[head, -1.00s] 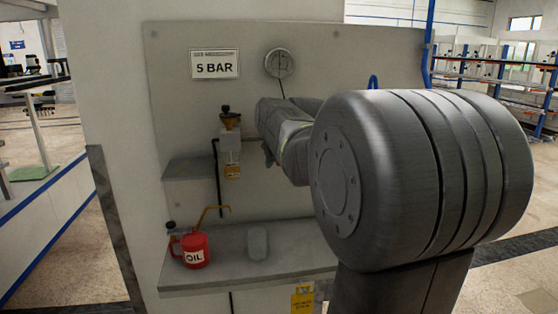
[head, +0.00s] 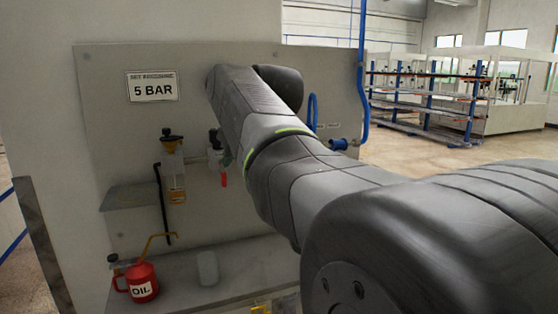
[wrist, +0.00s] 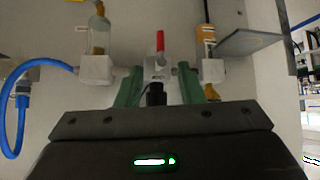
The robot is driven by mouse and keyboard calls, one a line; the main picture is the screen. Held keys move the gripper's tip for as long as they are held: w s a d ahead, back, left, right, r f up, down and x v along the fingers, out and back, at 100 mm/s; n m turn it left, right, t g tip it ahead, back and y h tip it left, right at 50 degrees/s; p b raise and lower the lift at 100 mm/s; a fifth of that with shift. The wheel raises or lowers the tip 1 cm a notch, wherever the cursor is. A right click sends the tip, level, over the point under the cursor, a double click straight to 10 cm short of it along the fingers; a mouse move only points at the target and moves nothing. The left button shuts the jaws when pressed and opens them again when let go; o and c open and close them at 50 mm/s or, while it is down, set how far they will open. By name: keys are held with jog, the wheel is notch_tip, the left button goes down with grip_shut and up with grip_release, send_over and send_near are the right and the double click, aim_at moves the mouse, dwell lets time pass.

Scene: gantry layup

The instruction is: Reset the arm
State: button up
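My gripper (wrist: 159,92) shows at the bottom of the wrist view, with two green fingers spread apart. A gap shows on each side of the small dark part (wrist: 155,94) between them, so nothing looks clamped. A valve body with a red lever (wrist: 160,41) is just beyond the fingers. The wrist picture is upside down compared with the head view. In the head view my arm (head: 290,160) stretches toward the wall panel, and its wrist hides most of the gripper. The red lever (head: 224,179) hangs down just left of the wrist.
The panel carries a 5 BAR sign (head: 152,87), an amber-bowl unit (head: 172,170) and a blue hose (wrist: 14,130). A small shelf (head: 130,196) juts out at left. Open floor lies at right.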

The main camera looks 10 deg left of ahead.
aim_at(225, 180)
jog(key=shift+f, duration=0.1)
jog(key=x, duration=1.3)
jog(key=shift+w+a+f, duration=0.2)
jog(key=shift+w+a, duration=0.05)
jog(key=v, duration=1.4)
jog(key=x, duration=1.3)
jog(key=shift+w+a+f, duration=0.1)
jog(key=shift+a+f, duration=0.05)
jog(key=shift+f, duration=0.05)
jog(key=shift+w+a+f, duration=0.2)
jog(key=shift+s+a+r+m+g+y+b, duration=0.15)
jog(key=shift+s+a+m+g+y+b, duration=0.2)
jog(key=shift+m+g+y+b, duration=0.45)
jog(key=shift+t+y, duration=0.3)
jog(key=shift+y, duration=0.1)
